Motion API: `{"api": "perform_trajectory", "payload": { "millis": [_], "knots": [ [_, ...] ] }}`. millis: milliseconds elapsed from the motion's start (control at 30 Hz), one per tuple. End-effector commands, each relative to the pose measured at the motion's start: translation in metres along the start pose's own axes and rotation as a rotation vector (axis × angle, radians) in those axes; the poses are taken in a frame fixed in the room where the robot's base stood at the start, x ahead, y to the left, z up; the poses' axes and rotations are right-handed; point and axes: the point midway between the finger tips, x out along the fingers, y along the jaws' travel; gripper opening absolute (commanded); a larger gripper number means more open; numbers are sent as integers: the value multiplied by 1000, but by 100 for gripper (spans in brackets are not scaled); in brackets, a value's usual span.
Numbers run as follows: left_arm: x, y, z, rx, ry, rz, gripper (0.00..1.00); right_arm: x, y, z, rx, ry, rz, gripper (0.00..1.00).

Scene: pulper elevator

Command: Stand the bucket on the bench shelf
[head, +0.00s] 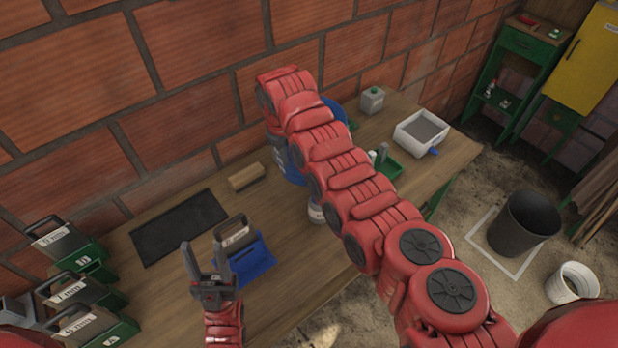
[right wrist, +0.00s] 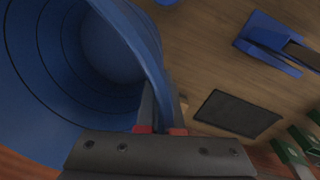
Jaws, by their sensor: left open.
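A large blue bucket (head: 282,168) is mostly hidden behind my right arm, at the wall side of the wooden bench (head: 175,285). In the right wrist view its open mouth and ridged inside (right wrist: 65,70) fill the upper left. My right gripper (right wrist: 160,112) has one finger inside the rim and one outside, close together with the bucket wall between them. Whether the bucket's base touches the bench cannot be told. My left gripper (head: 203,258) is open and empty, fingers up, over the front of the bench.
A blue holder (head: 252,262) and black mat (head: 178,228) lie on the bench near several green-based boxes (head: 72,247). A green tray (head: 385,168) and white tub (head: 420,133) stand right.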

Motion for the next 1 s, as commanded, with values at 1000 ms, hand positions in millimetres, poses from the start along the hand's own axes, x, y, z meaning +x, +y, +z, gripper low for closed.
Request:
{"api": "perform_trajectory", "payload": {
  "millis": [1000],
  "knots": [
    [-32, 2, 5, 0, 0, 0, 50, 96, -10, 2, 1, 3, 1, 7]
  ]
}}
